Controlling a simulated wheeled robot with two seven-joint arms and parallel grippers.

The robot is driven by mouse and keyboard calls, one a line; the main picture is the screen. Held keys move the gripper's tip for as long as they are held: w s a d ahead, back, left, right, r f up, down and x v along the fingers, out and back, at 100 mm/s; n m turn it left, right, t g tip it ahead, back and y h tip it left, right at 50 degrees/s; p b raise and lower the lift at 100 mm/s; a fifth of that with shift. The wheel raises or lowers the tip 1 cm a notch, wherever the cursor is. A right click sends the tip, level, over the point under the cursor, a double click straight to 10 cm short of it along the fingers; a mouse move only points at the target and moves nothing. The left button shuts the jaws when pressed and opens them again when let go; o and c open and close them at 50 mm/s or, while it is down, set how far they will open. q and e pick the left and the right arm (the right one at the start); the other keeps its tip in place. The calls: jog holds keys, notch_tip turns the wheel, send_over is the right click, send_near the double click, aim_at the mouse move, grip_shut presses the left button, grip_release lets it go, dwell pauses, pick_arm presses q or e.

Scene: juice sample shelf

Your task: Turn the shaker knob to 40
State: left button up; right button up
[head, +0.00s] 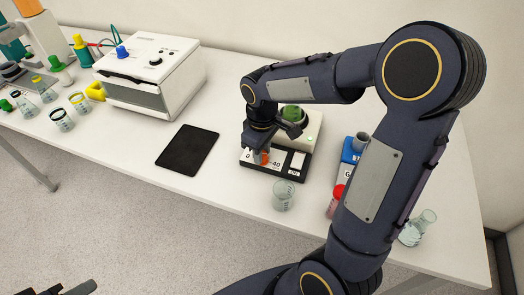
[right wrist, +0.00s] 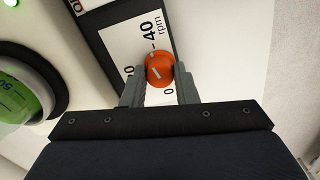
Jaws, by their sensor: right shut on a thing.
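The shaker (head: 272,172) stands on the table, with a dark front and a white scale panel. Its orange knob (head: 265,158) is partly hidden by my right gripper (head: 257,154). In the right wrist view the knob (right wrist: 159,66) sits between the two grey fingertips, which are shut on its sides. A pale line on the knob slants to the upper left; I cannot tell exactly which value it meets. The "40 rpm" label (right wrist: 151,28) lies above the knob. Dark parts of my left gripper (head: 62,288) show at the bottom left edge; its opening is unclear.
A container with green contents (head: 293,114) sits on the shaker. A beaker (head: 284,196) stands in front of it. A blue-topped device (head: 351,150) and a red-capped bottle (head: 336,200) are to the right. A black tablet (head: 188,150) and a white box device (head: 150,75) are left.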

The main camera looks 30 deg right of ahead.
jog(key=shift+m, duration=1.2)
jog(key=o, duration=1)
jog(key=shift+r, duration=3.95)
